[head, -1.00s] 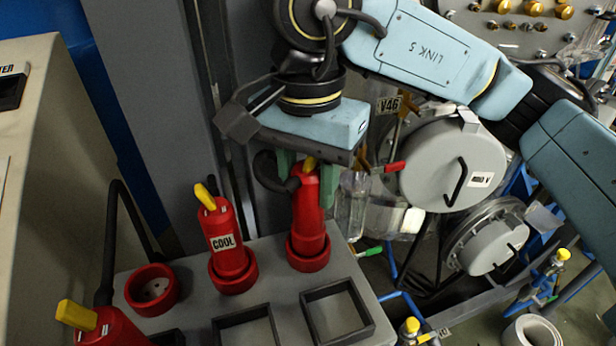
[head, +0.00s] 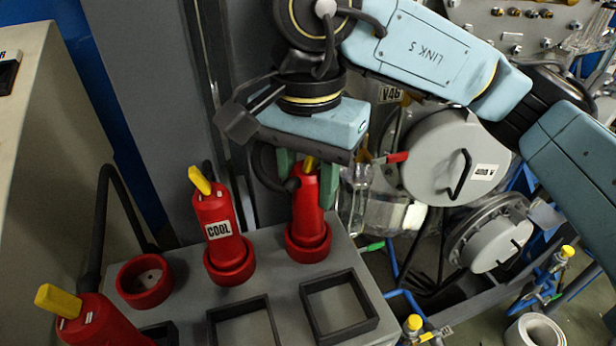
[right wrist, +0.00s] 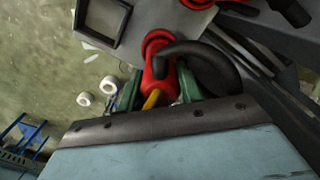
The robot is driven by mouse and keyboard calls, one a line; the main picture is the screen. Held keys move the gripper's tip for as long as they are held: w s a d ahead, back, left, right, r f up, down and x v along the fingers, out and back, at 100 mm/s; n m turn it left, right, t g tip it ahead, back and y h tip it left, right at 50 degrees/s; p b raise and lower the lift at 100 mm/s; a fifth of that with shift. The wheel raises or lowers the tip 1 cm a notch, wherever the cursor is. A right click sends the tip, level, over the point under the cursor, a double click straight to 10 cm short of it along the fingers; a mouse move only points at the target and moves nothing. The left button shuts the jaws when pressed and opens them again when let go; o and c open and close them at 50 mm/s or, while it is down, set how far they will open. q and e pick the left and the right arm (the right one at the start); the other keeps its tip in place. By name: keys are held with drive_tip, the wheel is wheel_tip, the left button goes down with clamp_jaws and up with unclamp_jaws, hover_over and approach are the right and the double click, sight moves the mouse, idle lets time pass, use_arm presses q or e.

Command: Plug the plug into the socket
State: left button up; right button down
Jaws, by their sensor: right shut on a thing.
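A red plug (head: 307,208) with a yellow tab stands nearly upright in a red ring socket (head: 308,250) on a grey panel (head: 265,250). My right gripper (head: 306,185) is shut on its upper part, with a green finger on either side. In the right wrist view the plug (right wrist: 158,78) sits between the fingers (right wrist: 158,90), its end at the red socket (right wrist: 157,42). I cannot tell how deeply it is seated. A red socket (head: 145,283) at the left is empty. My left gripper is not in view.
A red plug labelled COOL (head: 218,228) stands in the neighbouring socket. Another red plug (head: 98,322) with a yellow tab is at lower left. Square black frames (head: 338,305) lie along the panel's front. Grey round vessels (head: 450,165) and glassware (head: 385,205) stand to the right.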

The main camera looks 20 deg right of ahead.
drive_tip(key=shift+f, duration=0.15)
drive_tip(key=c, duration=0.9)
unclamp_jaws()
drive_tip(key=shift+o, duration=0.2)
wheel_tip(320, 180, up, 14)
drive_tip(key=p, duration=0.1)
drive_tip(key=shift+f, duration=0.2)
drive_tip(key=shift+s, duration=0.1)
